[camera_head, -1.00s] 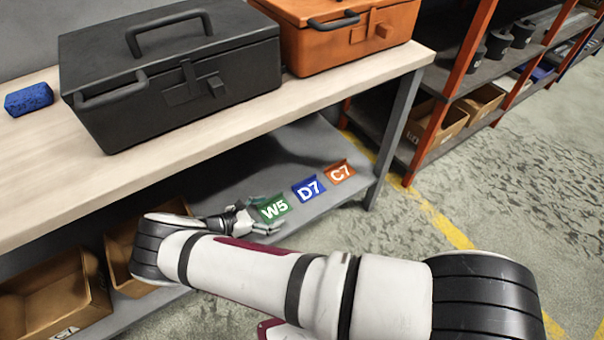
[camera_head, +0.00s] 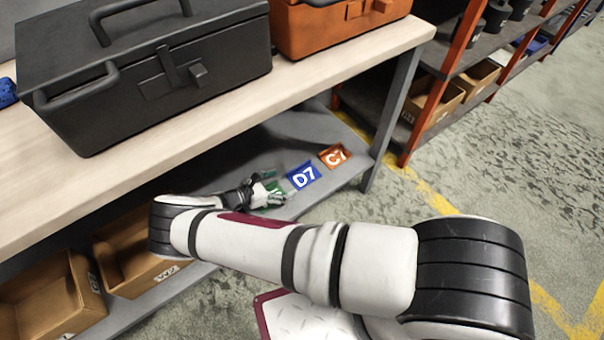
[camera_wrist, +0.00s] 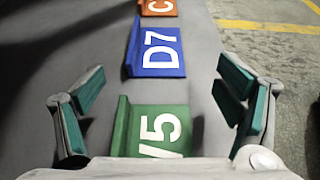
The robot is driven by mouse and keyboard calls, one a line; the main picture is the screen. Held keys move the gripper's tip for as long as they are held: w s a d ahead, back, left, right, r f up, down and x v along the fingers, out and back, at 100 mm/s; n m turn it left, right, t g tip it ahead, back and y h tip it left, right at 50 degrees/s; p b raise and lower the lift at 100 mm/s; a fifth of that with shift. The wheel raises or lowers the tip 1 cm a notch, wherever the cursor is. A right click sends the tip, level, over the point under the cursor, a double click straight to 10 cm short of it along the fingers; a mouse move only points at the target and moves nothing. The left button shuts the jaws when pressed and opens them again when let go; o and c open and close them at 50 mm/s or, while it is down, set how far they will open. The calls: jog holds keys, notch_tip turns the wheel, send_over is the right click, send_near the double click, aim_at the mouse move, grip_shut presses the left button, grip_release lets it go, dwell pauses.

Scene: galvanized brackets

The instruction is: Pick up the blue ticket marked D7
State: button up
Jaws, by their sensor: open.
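The blue ticket marked D7 (camera_head: 304,176) lies on the lower shelf (camera_head: 330,190) of the bench, between a green ticket (camera_head: 275,187) and an orange ticket marked C7 (camera_head: 333,156). In the wrist view the blue ticket (camera_wrist: 156,52) is ahead of my gripper (camera_wrist: 165,108), beyond the fingertips. The green ticket (camera_wrist: 150,128), with a 5 showing, sits between my open fingers, nearer the palm. The orange ticket (camera_wrist: 158,8) is cut off at the top edge. My gripper (camera_head: 272,188) covers most of the green ticket in the head view and holds nothing.
The bench top (camera_head: 300,80) overhangs the shelf and carries a black toolbox (camera_head: 150,80) and an orange toolbox (camera_head: 340,25). Cardboard bins (camera_head: 50,300) stand on the shelf at left. A red-framed rack (camera_head: 440,80) stands at right. The floor at right is clear.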

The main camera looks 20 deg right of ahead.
aim_at(293, 183)
jog(key=shift+b+x, duration=0.75)
jog(key=shift+x, duration=2)
jog(key=shift+w, duration=0.1)
jog(key=c, duration=1.1)
